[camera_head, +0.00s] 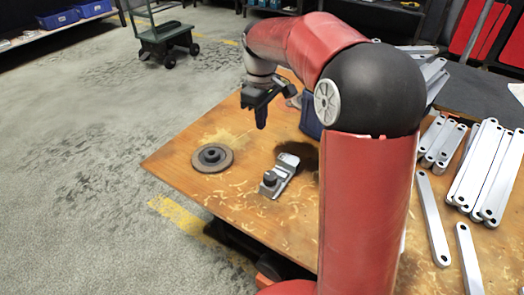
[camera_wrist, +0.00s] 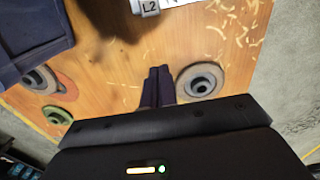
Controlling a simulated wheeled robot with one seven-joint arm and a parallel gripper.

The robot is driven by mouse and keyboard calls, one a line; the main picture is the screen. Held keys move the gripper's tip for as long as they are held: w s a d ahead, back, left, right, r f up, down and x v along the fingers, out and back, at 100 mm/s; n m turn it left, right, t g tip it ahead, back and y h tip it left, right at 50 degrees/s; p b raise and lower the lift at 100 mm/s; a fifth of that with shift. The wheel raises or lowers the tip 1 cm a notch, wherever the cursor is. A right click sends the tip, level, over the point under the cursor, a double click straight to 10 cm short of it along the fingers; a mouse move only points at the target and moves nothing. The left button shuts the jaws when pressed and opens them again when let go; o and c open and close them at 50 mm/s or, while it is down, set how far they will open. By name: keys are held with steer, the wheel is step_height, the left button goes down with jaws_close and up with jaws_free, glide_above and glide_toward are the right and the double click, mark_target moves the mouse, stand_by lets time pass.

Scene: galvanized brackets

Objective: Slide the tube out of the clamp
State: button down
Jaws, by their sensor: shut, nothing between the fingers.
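My gripper (camera_head: 262,122) is above the far part of the wooden table, fingers pointing down. In the wrist view its two dark fingers (camera_wrist: 158,82) are together with nothing between them. A grey metal piece with a dark knob (camera_head: 280,178), seemingly the clamp, lies on the table nearer than my gripper and apart from it. At the top edge of the wrist view a pale metal part marked L2 (camera_wrist: 150,8) shows, cut off by the frame; I cannot tell if it is the same piece. I cannot make out a separate tube.
A grey disc with a raised hub (camera_head: 212,158) lies near the table's left edge; it also shows in the wrist view (camera_wrist: 203,80). A dark blue bin (camera_wrist: 30,35) stands beside my gripper. Several galvanized brackets (camera_head: 487,170) lie at right. Wood shavings litter the table.

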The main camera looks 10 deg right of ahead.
mark_target(292, 164)
step_height(292, 164, down, 10)
steer(key=shift+s+d+f+b, duration=0.1)
steer(key=shift+f+b, duration=0.1)
steer(key=shift+b, duration=1.05)
steer(key=shift+s+d+r, duration=0.25)
steer(key=shift+s+d, duration=0.65)
steer(key=shift+d, duration=0.1)
steer(key=shift+s+d, duration=0.35)
steer(key=shift+s, duration=0.05)
steer(key=s+d, duration=0.4)
steer(key=s+d+p, duration=0.1)
steer(key=s+d, duration=0.3)
steer(key=d, duration=0.1)
steer(key=shift+s, duration=0.2)
